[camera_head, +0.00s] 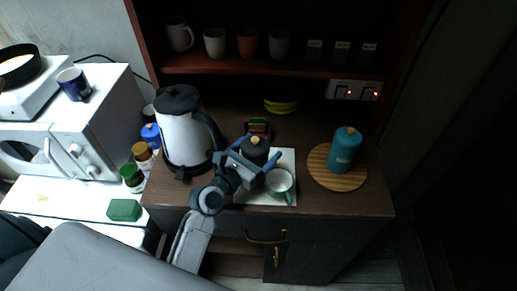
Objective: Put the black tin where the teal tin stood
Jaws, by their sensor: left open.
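The black tin (254,149), with a light wooden knob on its lid, stands upright at the white tray (284,158) in the middle of the counter. My left gripper (252,162) is open, with its blue fingers to either side of the black tin. I cannot tell whether they touch it, and the gripper hides its lower part. The teal tin (342,152), also with a wooden knob, stands upright on the round slatted wooden board (322,176) at the right. My right gripper is not in view.
A white cup with a green handle (279,181) stands on the tray close to my left gripper. A white and black kettle (188,136) stands left of it. Bananas (281,106) lie behind. Mugs line the shelf (230,66) above. Counter between tray and board is clear.

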